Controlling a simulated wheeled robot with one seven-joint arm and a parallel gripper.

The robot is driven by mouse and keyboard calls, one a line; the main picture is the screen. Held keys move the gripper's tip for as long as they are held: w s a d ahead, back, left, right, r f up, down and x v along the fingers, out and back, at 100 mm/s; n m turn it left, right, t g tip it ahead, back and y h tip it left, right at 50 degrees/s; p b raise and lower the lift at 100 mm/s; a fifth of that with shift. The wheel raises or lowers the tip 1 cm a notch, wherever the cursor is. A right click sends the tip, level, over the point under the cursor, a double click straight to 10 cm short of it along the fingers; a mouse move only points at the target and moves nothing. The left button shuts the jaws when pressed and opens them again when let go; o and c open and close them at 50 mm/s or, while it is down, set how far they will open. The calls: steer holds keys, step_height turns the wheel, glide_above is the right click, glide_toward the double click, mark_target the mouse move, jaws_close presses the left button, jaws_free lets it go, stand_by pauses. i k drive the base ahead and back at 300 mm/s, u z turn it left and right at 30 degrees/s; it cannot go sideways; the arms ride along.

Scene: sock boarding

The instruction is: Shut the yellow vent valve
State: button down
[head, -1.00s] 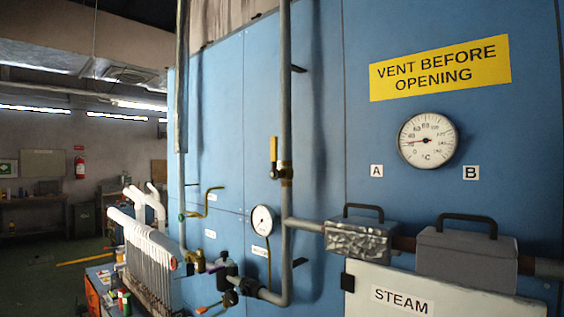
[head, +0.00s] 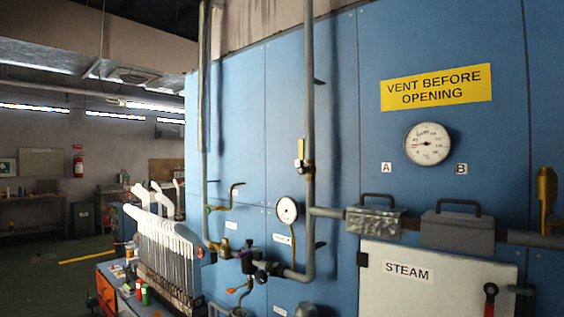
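A yellow-handled valve (head: 301,155) sits on the tall grey vertical pipe (head: 309,90) in the head view, left of the warning sign. Its lever stands upright, roughly in line with the pipe. The sign (head: 436,88) reads "VENT BEFORE OPENING". Below it a round dial gauge (head: 428,144) marked °C has its needle toward the left, low side. A smaller gauge (head: 288,210) hangs left of the pipe, below the valve. My gripper is out of view.
A white "STEAM" door (head: 440,290) is below two grey handled boxes (head: 457,232). A red-handled lever (head: 490,295) and a brass fitting (head: 546,200) are at the right. A rack of white forms (head: 165,250) stands at the lower left. Open floor (head: 45,240) lies at the far left.

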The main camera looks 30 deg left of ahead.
mark_target(301, 170)
steer(key=u, duration=1.1)
steer(key=i, duration=0.5)
steer(key=u, duration=0.15)
steer(key=k, duration=0.45)
steer(key=u, duration=0.6)
steer(key=k, duration=0.9)
steer(key=u, duration=0.25)
steer(key=i, duration=1.95)
steer(key=z, duration=0.3)
